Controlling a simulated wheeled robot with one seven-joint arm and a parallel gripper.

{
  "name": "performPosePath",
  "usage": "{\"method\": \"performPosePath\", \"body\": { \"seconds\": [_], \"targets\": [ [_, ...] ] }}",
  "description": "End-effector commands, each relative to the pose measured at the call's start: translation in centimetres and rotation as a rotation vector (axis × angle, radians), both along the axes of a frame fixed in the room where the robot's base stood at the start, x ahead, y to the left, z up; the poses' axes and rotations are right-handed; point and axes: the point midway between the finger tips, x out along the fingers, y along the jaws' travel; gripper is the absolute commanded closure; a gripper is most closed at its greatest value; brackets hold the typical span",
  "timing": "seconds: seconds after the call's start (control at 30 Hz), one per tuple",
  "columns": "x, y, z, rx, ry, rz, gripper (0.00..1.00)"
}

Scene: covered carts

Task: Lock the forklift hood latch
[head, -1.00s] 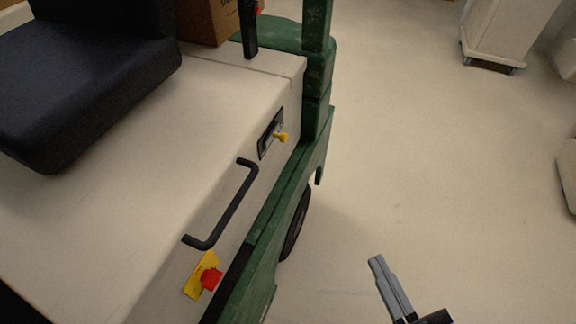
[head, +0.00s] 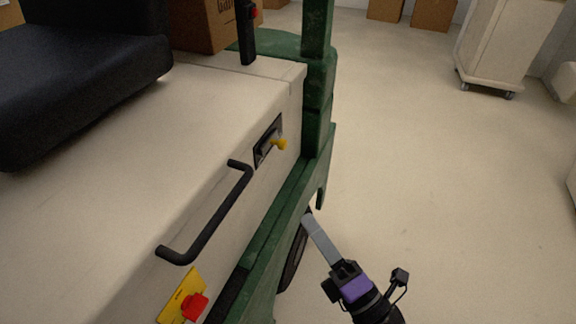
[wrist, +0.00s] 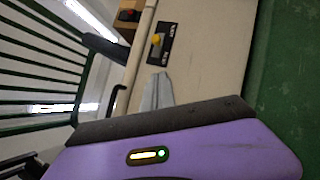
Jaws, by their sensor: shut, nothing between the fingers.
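The hood latch (head: 270,141) is a dark plate with a yellow-tipped lever (head: 281,144) on the side of the cream forklift hood (head: 160,130). In the wrist view the latch plate (wrist: 161,45) and its yellow knob (wrist: 156,39) show beyond my fingers. My gripper (head: 307,221) is shut and empty, below and to the right of the latch, apart from it. The closed grey fingers also show in the wrist view (wrist: 157,90), pointing toward the hood side. Lettering on the plate is too small to read.
A black handle bar (head: 215,215) and a red button on a yellow plate (head: 190,303) sit on the hood's side. A green frame post (head: 318,80) stands just right of the latch. A black seat (head: 80,85) is on the hood.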

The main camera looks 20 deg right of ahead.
Motion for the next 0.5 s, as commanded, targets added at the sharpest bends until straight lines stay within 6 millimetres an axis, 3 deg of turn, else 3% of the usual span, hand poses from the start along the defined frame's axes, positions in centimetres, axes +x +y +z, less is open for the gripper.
{"method": "performPosePath", "body": {
  "seconds": [0.37,0.5],
  "targets": [
    [0.1,0.0,0.1,-0.003,-0.001,-0.002,1.00],
    [1.1,0.3,0.5,-0.002,-0.003,-0.001,1.00]
  ]
}}
